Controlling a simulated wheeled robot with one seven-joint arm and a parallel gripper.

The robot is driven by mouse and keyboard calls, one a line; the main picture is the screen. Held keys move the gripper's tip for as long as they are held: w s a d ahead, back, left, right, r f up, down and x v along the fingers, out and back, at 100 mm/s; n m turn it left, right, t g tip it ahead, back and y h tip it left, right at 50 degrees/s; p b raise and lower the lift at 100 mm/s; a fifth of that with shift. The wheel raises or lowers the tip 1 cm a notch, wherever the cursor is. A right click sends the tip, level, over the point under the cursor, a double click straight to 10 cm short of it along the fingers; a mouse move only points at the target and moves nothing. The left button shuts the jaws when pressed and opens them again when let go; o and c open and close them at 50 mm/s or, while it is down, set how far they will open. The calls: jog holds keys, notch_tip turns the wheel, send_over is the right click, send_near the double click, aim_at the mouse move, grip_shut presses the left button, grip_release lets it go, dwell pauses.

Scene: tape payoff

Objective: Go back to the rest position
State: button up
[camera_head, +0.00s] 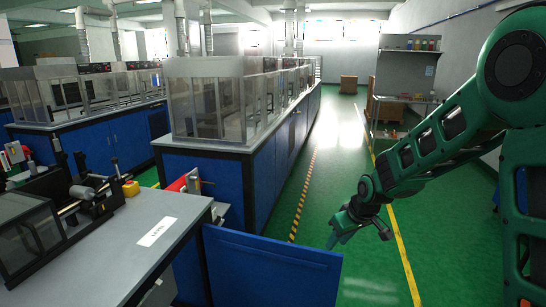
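My green arm comes in from the right side of the head view and reaches down and to the left. My gripper (362,232) hangs over the green floor, to the right of the blue panel and clear of the grey worktable. Its fingers are small and seen at an angle; one points down-left and another dark part points down-right. Nothing can be made out between them. No rest stand or marker for the arm shows.
A grey worktable (115,245) with a black machine (75,205) and a white label (157,232) stands at left. A blue panel (270,265) stands in front. Blue benches with glass enclosures (225,105) fill the middle. A shelf rack (405,85) stands back right. The green aisle is open.

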jog(key=s+d+r+m+g+h, duration=0.1)
jog(key=s+d+r+m+h, duration=0.3)
jog(key=s+d, duration=0.7)
jog(key=s+d+r+m+g, duration=0.1)
jog(key=s+d+m, duration=0.1)
jog(key=s, duration=0.7)
jog(key=s+d+r+m+g+y, duration=0.1)
jog(key=s+d+r+m, duration=0.1)
jog(key=s, duration=0.7)
jog(key=s+d+r+m+g+y, duration=0.1)
jog(key=s+d+r+m, duration=0.1)
jog(key=s+d, duration=0.4)
jog(key=s+m, duration=0.1)
jog(key=s, duration=0.2)
jog(key=shift+s+r+g, duration=0.15)
jog(key=shift+s+g, duration=0.1)
jog(key=shift+g, duration=0.15)
